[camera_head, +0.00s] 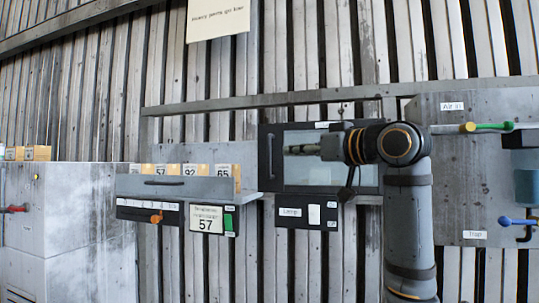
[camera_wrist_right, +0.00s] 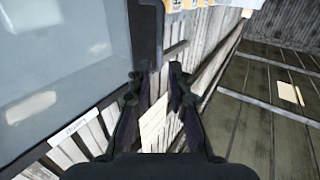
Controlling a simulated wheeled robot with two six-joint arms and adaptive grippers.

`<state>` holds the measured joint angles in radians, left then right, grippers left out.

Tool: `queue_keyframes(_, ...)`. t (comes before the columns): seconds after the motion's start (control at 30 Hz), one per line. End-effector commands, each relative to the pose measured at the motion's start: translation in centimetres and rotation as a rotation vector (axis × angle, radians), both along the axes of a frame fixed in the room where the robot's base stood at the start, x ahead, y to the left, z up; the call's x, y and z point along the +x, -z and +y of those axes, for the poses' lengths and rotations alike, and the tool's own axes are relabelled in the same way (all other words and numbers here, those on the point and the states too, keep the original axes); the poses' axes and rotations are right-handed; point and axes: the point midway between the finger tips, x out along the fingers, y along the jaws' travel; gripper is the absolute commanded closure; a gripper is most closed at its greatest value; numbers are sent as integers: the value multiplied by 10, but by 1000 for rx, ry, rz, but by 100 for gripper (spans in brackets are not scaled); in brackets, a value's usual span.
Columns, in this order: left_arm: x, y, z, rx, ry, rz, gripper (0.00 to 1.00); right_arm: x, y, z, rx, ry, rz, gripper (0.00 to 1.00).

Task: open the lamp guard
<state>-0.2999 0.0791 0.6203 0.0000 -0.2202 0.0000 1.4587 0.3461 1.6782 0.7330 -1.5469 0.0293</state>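The lamp guard is a dark-framed panel (camera_head: 368,188) with a pale glass window. It looks flush in its frame in the head view. A slim upright handle (camera_head: 270,156) is on its left side. My right gripper (camera_head: 290,150) is in front of the window, pointing left toward the handle side. In the right wrist view its two fingers (camera_wrist_right: 154,76) are apart, with nothing visibly held between them. The guard's dark edge (camera_wrist_right: 147,28) runs down close to the fingertips there, and its glass (camera_wrist_right: 55,70) fills the left side. My left gripper is out of view.
Below the guard is a dark panel (camera_head: 324,225) labelled Lamp with a white switch. At right is a grey board (camera_head: 450,185) with green and blue handles.

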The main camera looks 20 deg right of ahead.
Motion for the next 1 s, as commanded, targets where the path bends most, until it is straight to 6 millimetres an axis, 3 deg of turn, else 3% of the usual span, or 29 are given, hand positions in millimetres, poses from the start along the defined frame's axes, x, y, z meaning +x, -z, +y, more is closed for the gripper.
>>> queue_keyframes(0.3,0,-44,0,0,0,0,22,56,-7,24,2,-3,4,81)
queue_keyframes(0.5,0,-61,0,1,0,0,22,86,-4,35,1,-1,3,81)
queue_keyframes(0.87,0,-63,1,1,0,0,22,95,0,39,0,1,0,81)
queue_keyframes(1.0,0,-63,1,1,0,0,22,95,0,39,0,1,0,96)
